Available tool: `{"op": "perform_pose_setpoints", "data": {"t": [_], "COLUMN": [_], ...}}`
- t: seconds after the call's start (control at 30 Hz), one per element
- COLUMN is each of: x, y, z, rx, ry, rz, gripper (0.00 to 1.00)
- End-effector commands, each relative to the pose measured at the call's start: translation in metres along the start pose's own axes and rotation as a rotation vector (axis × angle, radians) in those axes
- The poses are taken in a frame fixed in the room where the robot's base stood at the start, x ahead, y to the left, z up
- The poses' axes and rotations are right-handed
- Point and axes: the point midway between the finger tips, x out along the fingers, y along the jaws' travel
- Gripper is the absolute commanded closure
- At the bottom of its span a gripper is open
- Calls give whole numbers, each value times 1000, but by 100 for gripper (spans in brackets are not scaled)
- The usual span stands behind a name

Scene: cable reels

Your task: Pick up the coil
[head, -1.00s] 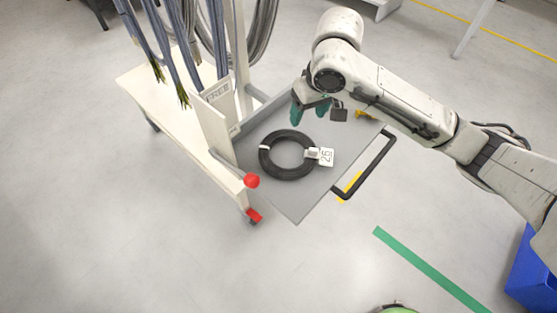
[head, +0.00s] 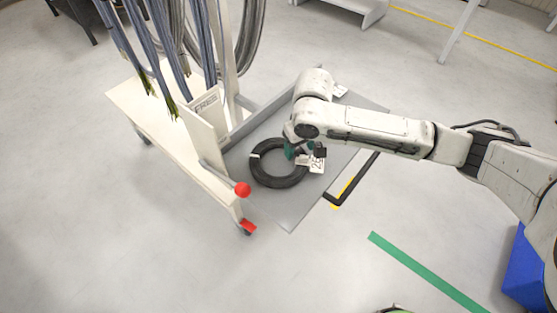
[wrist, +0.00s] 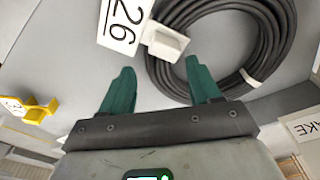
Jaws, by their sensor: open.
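The black coil (head: 277,181) lies flat on the grey cart platform, with white ties on it and a white tag (head: 317,162) marked 26 at its right side. In the wrist view the coil (wrist: 275,50) fills the upper right, and the tag (wrist: 122,22) with its white clip is at the upper left. My gripper (head: 299,152) is over the coil's upper right part in the head view.
The grey platform (head: 290,213) has free room at its front. A white panel and red-knobbed lever (head: 243,189) stand left of the coil. Hanging cables (head: 170,50) are behind. A black handle (head: 352,184) runs along the right edge. A blue bin (head: 526,270) is at lower right.

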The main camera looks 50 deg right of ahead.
Motion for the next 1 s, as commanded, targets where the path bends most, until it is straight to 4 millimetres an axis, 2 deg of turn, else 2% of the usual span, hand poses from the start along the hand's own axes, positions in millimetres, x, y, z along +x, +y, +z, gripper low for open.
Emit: {"op": "perform_pose_setpoints", "data": {"t": [0.1,0.37,1.0], "x": [9,11,10], "y": [0,0,0], "z": [0,0,0], "rx": [-1,0,-1], "ry": [0,1,1], "rz": [1,0,0], "gripper": [38,39,100]}}
